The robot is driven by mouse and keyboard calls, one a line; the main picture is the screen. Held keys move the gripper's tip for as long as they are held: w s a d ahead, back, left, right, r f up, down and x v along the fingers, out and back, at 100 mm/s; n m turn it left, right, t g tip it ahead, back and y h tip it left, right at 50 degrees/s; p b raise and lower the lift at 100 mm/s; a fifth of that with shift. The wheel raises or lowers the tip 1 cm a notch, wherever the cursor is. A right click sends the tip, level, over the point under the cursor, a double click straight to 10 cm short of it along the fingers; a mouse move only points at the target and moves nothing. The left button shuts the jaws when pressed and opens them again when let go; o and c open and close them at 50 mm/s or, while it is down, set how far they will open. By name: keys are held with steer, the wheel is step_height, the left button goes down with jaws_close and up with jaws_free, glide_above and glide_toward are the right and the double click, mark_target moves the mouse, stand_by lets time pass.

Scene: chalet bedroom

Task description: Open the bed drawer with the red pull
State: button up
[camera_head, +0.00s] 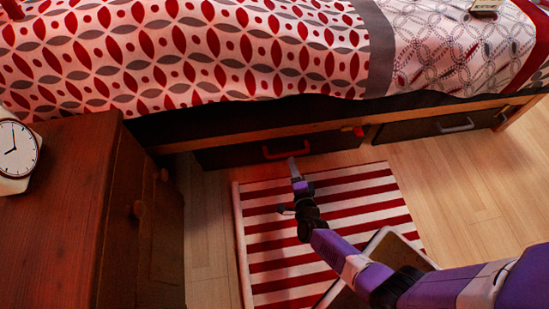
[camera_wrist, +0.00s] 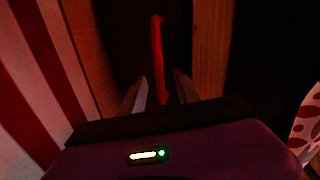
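The dark bed drawer (camera_head: 225,157) sits under the bed's wooden rail and looks closed. Its red pull (camera_head: 267,154) is a bar handle on the drawer front. My gripper (camera_head: 292,163) is in front of the drawer, close to the pull's right part. In the wrist view the red pull (camera_wrist: 157,50) runs up the picture, its lower part between the two spread fingers of my gripper (camera_wrist: 159,90). The fingers are open. I cannot tell whether either one touches the pull.
A second dark drawer (camera_head: 425,128) with a grey pull (camera_head: 455,126) is to the right. A wooden nightstand (camera_head: 65,190) with a clock (camera_head: 15,150) stands at left. A striped rug (camera_head: 270,265) lies on the floor before the drawer. A small red item (camera_head: 358,131) is on the rail.

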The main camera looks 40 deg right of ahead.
mark_target(291, 153)
steer(key=shift+m+h, duration=0.3)
steer(key=shift+m, duration=0.6)
steer(key=b+x, duration=0.1)
steer(key=x, duration=0.1)
steer(key=b+x, duration=0.1)
steer(key=x, duration=0.1)
steer(key=b+x, duration=0.2)
steer(key=shift+d+f, duration=0.35)
steer(key=shift+d, duration=0.05)
steer(key=shift+w+d, duration=0.25)
steer(key=shift+w, duration=0.1)
steer(key=shift+c, duration=0.2)
jaws_close()
